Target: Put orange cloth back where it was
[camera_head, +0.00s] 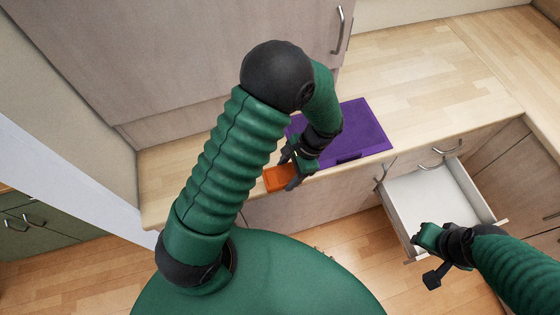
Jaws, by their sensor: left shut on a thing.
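The orange cloth (279,179) is a small orange piece at the front edge of the counter, in the middle of the head view. My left gripper (289,169) is shut on it, and the gripper and my arm hide part of it. I cannot tell whether the cloth touches the counter or is held just above its edge. My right gripper (427,259) is at the lower right, in front of the open drawer. Its fingers are apart and it looks empty.
A purple panel (362,130) lies on the wooden counter (425,85), just beyond my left gripper. A white drawer (437,195) stands open and looks empty inside. Tall cabinets (190,55) rise at the back left. The counter is clear at the right.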

